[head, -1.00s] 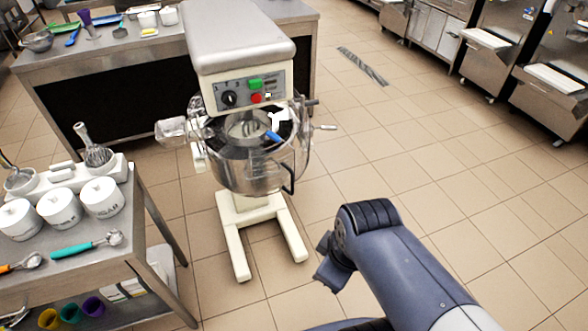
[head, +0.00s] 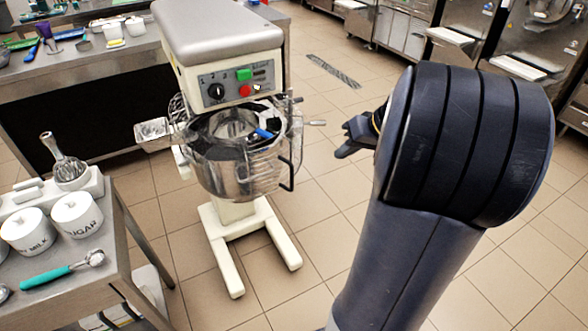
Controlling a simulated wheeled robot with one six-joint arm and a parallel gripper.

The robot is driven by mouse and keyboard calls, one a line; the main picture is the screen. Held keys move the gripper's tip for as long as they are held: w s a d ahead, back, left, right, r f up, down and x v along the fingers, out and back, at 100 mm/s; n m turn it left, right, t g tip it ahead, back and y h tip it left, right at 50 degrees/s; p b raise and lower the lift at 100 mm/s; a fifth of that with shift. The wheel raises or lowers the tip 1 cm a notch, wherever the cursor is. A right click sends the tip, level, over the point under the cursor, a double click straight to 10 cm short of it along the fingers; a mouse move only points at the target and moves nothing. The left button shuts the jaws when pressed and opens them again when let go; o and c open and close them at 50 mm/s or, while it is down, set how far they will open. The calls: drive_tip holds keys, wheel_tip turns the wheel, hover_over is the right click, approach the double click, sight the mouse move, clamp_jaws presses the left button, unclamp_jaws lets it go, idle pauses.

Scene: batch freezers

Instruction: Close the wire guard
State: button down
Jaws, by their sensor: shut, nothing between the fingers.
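The planetary mixer (head: 222,60) stands on the floor left of the middle, with a steel bowl (head: 225,175) under its head. The wire guard (head: 288,140) shows as thin bars at the right side of the bowl, with more bars at its left. The bowl's front opening looks uncovered, but the guard's exact position is hard to tell. My gripper (head: 347,138) is to the right of the mixer in the picture, apart from the guard. It is shut and empty, and my arm partly hides it.
A steel table with white canisters (head: 75,214) and a teal-handled scoop (head: 62,270) is at the lower left. A counter (head: 90,68) stands behind the mixer. A chute (head: 153,130) juts from the bowl's left. Tiled floor is free right of the mixer.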

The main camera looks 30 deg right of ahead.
sight(261, 169)
drive_tip(key=w+a+f+p, duration=0.1)
drive_tip(key=w+a+f, duration=0.5)
drive_tip(key=a+f, duration=0.1)
drive_tip(key=shift+f+p, duration=0.4)
drive_tip(key=shift+a, duration=0.1)
drive_tip(key=w+a+m, duration=0.1)
drive_tip(key=a, duration=0.2)
drive_tip(key=w+a+m+h+p, duration=0.1)
drive_tip(key=w+a, duration=0.1)
drive_tip(key=a, duration=0.1)
drive_tip(key=w+a+m+t+h+p, duration=0.1)
drive_tip(key=a, duration=0.2)
drive_tip(key=shift+w+r+m, duration=0.2)
drive_tip(key=shift+w+m, duration=0.15)
drive_tip(key=shift+m, duration=0.05)
drive_tip(key=w+a+p, duration=0.5)
drive_tip(key=w+a, duration=0.1)
drive_tip(key=w, duration=0.1)
drive_tip(key=shift+w+a+m+h, duration=0.15)
drive_tip(key=shift+w+m+h, duration=0.05)
drive_tip(key=shift+m+h, duration=0.2)
